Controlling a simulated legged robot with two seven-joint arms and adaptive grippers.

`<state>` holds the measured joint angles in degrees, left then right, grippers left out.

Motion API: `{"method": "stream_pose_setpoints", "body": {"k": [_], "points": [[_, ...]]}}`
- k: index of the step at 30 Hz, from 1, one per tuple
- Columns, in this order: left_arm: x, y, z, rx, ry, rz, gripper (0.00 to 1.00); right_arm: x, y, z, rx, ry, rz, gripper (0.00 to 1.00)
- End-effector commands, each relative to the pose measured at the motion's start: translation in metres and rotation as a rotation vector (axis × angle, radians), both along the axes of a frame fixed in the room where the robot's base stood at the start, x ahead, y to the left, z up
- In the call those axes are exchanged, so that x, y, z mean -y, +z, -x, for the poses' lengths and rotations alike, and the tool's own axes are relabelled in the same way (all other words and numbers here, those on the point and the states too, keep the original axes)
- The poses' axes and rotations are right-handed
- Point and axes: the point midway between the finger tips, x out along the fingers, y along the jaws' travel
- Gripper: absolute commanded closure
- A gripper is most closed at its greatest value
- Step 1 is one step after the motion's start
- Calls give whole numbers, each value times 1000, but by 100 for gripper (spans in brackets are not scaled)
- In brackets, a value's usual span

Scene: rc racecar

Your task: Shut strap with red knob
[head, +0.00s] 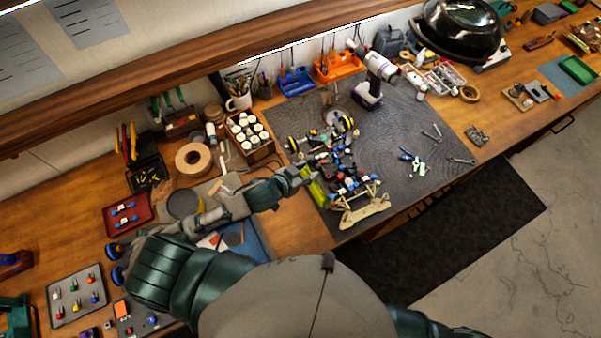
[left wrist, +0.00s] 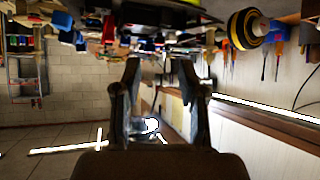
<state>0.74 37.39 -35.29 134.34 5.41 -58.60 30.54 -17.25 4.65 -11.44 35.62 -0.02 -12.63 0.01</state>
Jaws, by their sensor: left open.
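The RC car chassis (head: 345,168) lies on the dark mat, with blue, red and black parts on it. A yellow-green block (head: 318,192) shows along its near left side. Small red spots show on the chassis, but the strap and its red knob are too small to tell apart. My left gripper (head: 305,175) is at the left side of the chassis, close to the yellow-green block. In the left wrist view the left gripper (left wrist: 158,68) is open with nothing between its fingers, and the car parts show upside down along the top. My right gripper is out of view.
The dark mat (head: 400,120) carries a drill (head: 370,75) behind the car and loose tools at right. A wooden box of white-capped bottles (head: 248,130) and a tape roll (head: 193,159) stand left. The mat between car and drill is partly clear.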

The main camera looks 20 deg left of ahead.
Motion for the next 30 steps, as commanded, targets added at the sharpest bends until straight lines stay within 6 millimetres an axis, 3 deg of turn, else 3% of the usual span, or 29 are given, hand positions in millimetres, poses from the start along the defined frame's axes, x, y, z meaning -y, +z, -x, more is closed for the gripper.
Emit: {"method": "stream_pose_setpoints", "body": {"k": [3, 9, 30], "points": [[-7, 11, 16, -2, 0, -1, 59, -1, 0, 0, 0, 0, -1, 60], [-13, 20, 27, -2, 1, 0, 59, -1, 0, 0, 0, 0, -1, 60], [-12, 20, 28, -1, 0, 1, 59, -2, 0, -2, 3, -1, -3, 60]]}}
